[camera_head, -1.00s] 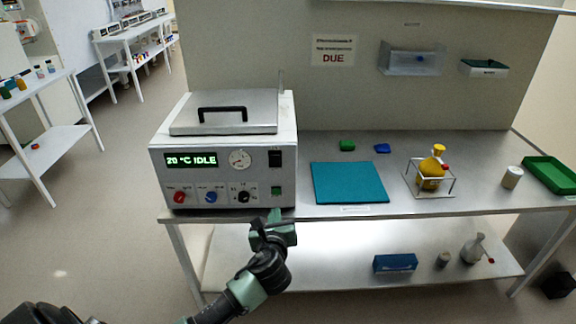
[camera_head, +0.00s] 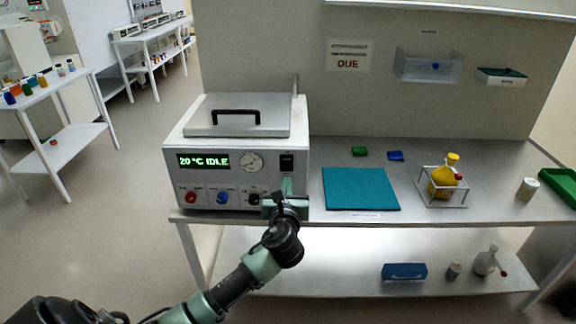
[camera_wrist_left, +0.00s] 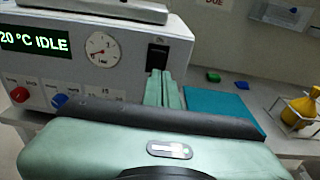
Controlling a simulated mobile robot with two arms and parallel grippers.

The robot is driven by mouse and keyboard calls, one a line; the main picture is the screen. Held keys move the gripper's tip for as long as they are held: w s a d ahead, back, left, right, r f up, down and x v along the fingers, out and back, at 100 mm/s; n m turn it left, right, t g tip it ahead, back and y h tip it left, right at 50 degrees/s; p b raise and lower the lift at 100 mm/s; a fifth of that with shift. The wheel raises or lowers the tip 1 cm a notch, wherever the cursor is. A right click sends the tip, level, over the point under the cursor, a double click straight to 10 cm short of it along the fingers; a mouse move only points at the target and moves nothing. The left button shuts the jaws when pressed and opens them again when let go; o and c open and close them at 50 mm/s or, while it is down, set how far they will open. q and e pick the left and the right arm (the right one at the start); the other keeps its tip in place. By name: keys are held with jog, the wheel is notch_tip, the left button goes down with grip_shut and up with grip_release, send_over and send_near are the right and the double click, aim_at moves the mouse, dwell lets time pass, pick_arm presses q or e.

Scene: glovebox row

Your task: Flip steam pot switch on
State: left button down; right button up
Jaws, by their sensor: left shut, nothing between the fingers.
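The steam pot (camera_head: 240,150) is a grey box on the bench, with a lid and black handle on top. Its display reads "20 °C IDLE". The black switch (camera_head: 287,163) is at the upper right of its front panel and also shows in the left wrist view (camera_wrist_left: 157,55). My left gripper (camera_head: 287,187) is shut and empty, with its fingertips just below the switch. In the left wrist view its green fingers (camera_wrist_left: 165,82) point up at the switch's lower edge. I cannot tell if they touch. My right gripper is not in view.
Red (camera_head: 190,197) and blue (camera_head: 222,197) knobs and a black knob sit low on the panel, close to my left gripper. A teal mat (camera_head: 360,188) lies right of the pot. A yellow flask (camera_head: 444,180) stands in a wire rack beyond it.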

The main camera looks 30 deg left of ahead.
aim_at(288, 161)
pick_arm(q)
jog(key=x, duration=0.5)
jog(key=r+p+x, duration=0.1)
jog(key=x, duration=0.1)
jog(key=shift+w+a, duration=0.15)
jog(key=shift+w, duration=0.25)
jog(key=shift+w+a, duration=0.3)
jog(key=shift+w, duration=0.15)
